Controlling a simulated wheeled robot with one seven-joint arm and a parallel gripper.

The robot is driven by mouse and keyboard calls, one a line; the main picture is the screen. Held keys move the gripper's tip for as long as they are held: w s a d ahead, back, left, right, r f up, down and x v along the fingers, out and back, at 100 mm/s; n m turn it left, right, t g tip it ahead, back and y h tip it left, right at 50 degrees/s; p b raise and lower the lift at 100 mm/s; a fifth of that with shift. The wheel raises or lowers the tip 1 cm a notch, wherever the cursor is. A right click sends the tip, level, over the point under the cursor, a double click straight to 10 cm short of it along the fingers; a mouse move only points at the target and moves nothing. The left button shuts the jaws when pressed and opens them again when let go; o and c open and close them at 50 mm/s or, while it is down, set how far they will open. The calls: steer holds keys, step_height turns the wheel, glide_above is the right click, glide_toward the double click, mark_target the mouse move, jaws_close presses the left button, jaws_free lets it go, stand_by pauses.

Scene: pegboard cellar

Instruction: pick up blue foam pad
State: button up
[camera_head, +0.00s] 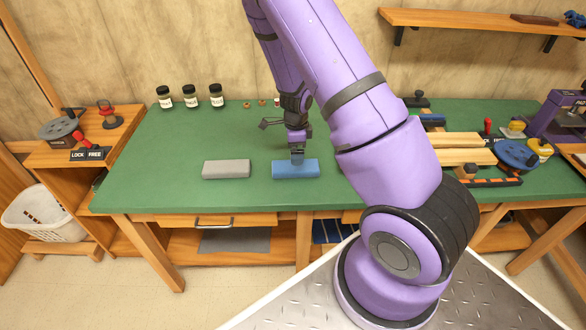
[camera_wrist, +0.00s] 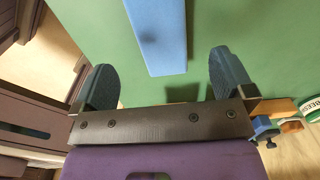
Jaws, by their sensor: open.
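The blue foam pad (camera_head: 310,171) lies flat on the green bench top, near its front edge in the head view. In the wrist view the blue foam pad (camera_wrist: 160,35) reaches down from the top edge, and its near end lies ahead of the jaws. My gripper (camera_head: 297,158) is over the pad in the head view, at its rear edge. In the wrist view my gripper (camera_wrist: 164,80) is open, its two dark fingers wide apart with nothing between their tips. A shadow shows on the green surface near the right finger. Whether a finger touches the pad cannot be told.
A grey pad (camera_head: 226,169) lies left of the blue one on the green bench (camera_head: 175,150). Several dark-lidded jars (camera_head: 190,97) stand at the back left. Wooden boards (camera_head: 452,149) and a blue round tool (camera_head: 516,154) crowd the right side. The bench's left front is clear.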

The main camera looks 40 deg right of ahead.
mark_target(296, 168)
steer(key=shift+f, duration=4)
steer(key=c, duration=1)
